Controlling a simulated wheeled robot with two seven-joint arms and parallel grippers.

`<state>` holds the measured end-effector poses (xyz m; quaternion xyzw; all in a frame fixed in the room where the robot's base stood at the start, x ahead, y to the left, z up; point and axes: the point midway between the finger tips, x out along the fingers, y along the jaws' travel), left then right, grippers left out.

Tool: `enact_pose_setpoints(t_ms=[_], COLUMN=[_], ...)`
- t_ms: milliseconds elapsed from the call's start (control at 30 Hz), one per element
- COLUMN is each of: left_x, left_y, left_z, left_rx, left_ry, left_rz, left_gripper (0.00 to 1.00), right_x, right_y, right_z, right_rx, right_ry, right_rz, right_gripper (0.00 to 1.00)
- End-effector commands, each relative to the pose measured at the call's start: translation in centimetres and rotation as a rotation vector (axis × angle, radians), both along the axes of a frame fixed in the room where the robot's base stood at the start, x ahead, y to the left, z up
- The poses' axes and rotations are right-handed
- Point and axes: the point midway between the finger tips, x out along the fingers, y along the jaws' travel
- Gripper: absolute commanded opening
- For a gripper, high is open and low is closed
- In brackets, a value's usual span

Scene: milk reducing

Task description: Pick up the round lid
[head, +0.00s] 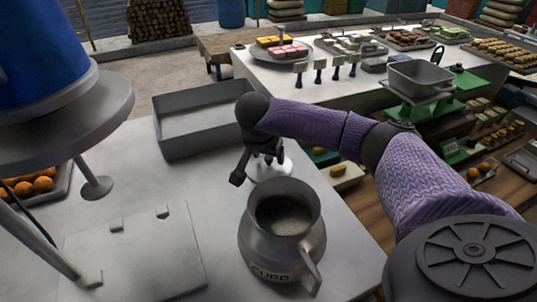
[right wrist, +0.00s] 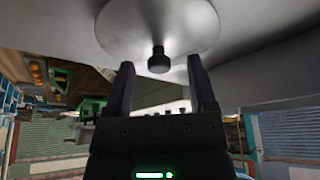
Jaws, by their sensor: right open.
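The round lid (head: 284,168) is a pale metal disc lying on the light table, just behind the metal jug (head: 262,248). My right gripper (head: 257,168) is over the lid with its fingers pointing down, hiding part of it. In the right wrist view the lid (right wrist: 140,28) shows with its small dark knob (right wrist: 159,62). The open fingers of my right gripper (right wrist: 160,68) stand on either side of the knob, with a gap on both sides. My left gripper is not in view.
The jug stands close in front of the lid, open-topped with contents inside. An empty grey tray (head: 160,130) lies behind left. A blue container on a round grey stand (head: 70,125) and a flat hinged panel (head: 135,255) are at left. The table's right edge is near.

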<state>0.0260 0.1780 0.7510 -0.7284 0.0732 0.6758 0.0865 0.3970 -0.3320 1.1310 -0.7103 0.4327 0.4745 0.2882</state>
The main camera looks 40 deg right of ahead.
Motion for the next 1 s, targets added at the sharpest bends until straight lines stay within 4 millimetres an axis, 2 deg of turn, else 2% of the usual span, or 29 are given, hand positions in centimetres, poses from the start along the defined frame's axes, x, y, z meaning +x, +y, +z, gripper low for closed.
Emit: enact_pose_setpoints(t_ms=[67, 233, 267, 500, 600, 900, 1000], left_x=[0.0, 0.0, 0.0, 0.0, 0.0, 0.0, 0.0], left_y=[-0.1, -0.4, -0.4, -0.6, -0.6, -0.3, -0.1], left_z=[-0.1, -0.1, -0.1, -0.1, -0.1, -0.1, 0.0], left_rx=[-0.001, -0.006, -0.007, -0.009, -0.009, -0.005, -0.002], left_ry=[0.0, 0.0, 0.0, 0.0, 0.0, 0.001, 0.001], left_rz=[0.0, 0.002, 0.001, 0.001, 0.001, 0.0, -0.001], left_gripper=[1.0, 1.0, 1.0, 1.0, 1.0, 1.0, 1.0], right_x=[0.0, 0.1, 0.1, 0.1, 0.1, 0.1, 0.2], right_y=[-0.2, -0.2, -0.2, -0.2, -0.2, -0.2, -0.2], right_z=[-0.6, -0.6, -0.5, -0.5, -0.5, -0.5, 0.6], right_rx=[0.0, 0.0, 0.0, 0.0, 0.0, 0.0, 0.0], right_ry=[0.002, 0.0, 0.0, 0.0, 0.0, 0.0, -0.005], right_rz=[0.001, 0.001, 0.001, 0.001, 0.001, 0.001, 0.001], right_gripper=[0.72, 0.72, 0.68, 0.17, 0.0, 0.0, 0.0])
